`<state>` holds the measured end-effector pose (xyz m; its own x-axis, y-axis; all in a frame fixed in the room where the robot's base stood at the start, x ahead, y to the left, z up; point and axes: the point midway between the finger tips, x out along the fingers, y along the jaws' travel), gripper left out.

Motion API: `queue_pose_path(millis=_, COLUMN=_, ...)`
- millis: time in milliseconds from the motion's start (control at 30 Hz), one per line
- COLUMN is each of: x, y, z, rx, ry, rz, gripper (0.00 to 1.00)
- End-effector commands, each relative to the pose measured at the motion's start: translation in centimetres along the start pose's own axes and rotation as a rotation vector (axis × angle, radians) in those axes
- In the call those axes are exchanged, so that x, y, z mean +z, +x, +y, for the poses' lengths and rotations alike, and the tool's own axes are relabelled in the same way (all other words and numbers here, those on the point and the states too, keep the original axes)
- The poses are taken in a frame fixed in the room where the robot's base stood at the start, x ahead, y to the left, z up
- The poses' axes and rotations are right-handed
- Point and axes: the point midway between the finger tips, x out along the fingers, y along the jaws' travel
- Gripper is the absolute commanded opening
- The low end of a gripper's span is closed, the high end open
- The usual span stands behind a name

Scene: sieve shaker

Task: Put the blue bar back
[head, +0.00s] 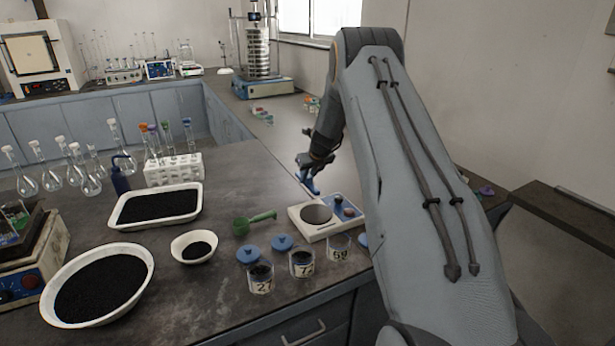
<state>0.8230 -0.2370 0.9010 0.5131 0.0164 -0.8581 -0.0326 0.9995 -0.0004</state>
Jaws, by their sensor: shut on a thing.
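My gripper (311,170) hangs over the bench, behind the small balance and apart from it. It is shut on a small blue piece (311,186), which appears to be the blue bar. The piece is partly hidden by the fingers, so its full shape and exact height above the bench cannot be told. The sieve shaker (258,50), with a stack of metal sieves between upright rods on a blue-grey base, stands at the far end of the bench.
The balance (306,229) with a round pan is just in front of my gripper. Labelled jars (302,264), blue lids (282,242) and a green scoop (255,222) lie nearer. Dishes of black grains (146,267) and a white tube rack (172,170) stand left. Small coloured items (261,114) lie farther back.

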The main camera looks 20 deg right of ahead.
Motion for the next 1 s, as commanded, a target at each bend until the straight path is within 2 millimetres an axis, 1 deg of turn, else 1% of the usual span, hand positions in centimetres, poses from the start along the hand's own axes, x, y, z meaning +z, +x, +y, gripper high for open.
queue_pose_path(millis=633, x=-0.6, y=1.0, z=0.0, rx=0.0, ry=0.001, rz=0.0, gripper=0.0)
queue_pose_path(millis=667, x=-0.6, y=1.0, z=0.0, rx=0.0, ry=0.0, rz=0.0, gripper=0.23)
queue_pose_path(millis=700, x=-0.6, y=1.0, z=0.0, rx=0.0, ry=0.0, rz=0.0, gripper=0.3)
queue_pose_path(millis=767, x=-0.6, y=1.0, z=0.0, rx=0.0, ry=0.0, rz=0.0, gripper=0.39)
queue_pose_path(millis=1000, x=-0.6, y=1.0, z=0.0, rx=0.0, ry=0.0, rz=0.0, gripper=0.39)
